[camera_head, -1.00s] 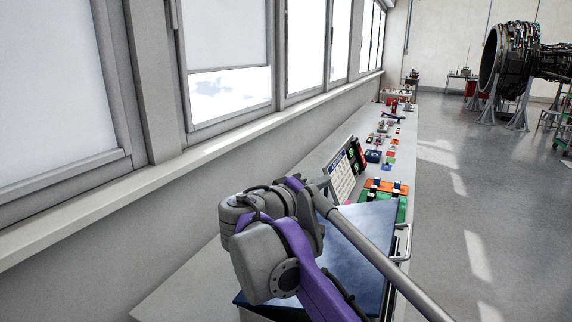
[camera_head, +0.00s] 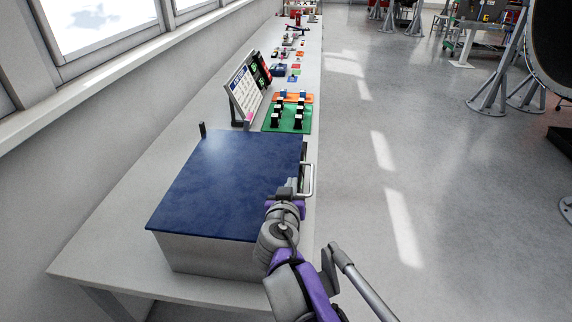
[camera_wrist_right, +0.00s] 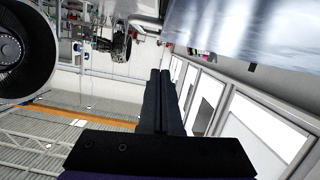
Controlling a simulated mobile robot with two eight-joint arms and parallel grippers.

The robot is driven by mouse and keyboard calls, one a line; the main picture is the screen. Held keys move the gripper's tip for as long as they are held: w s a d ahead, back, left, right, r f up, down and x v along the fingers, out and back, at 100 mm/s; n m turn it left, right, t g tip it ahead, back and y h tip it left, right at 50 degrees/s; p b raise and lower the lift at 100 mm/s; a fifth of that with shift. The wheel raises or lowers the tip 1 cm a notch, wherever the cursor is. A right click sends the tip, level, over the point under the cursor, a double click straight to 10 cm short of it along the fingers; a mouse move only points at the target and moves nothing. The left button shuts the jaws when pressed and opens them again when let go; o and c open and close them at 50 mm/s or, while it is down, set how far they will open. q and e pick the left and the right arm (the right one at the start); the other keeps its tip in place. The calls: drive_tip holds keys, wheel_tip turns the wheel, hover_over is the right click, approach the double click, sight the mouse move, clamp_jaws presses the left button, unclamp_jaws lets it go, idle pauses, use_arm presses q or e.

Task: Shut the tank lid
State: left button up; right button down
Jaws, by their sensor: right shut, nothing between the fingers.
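The tank (camera_head: 205,256) is a pale grey box on the near part of the bench. Its dark blue lid (camera_head: 230,178) lies over the top and looks level, with no gap visible along the near edge. A pale bar handle (camera_head: 310,181) stands out at the right side. My right gripper (camera_head: 291,188) is at the lid's right edge, close beside the handle; contact cannot be told. In the right wrist view its black fingers (camera_wrist_right: 160,74) are together and empty, with a shiny grey-blue surface at upper right. My left gripper is not in view.
Beyond the tank stand a tilted panel (camera_head: 243,92) and a green tray (camera_head: 287,119) with black-and-white pieces. Several small items line the bench farther back. A dark post (camera_head: 202,130) rises behind the lid. The floor (camera_head: 400,200) to the right is clear.

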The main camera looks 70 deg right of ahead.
drive_tip(key=shift+m, duration=0.5)
wheel_tip(320, 180, down, 4)
drive_tip(key=shift+s+f+b, duration=0.15)
drive_tip(key=shift+f+b, duration=0.1)
drive_tip(key=shift+b, duration=0.35)
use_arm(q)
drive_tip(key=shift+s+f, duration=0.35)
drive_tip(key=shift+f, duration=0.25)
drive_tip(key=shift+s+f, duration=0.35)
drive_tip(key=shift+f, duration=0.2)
use_arm(e)
drive_tip(key=shift+s+f, duration=0.1)
drive_tip(key=shift+f, duration=0.2)
drive_tip(key=shift+a+f, duration=0.1)
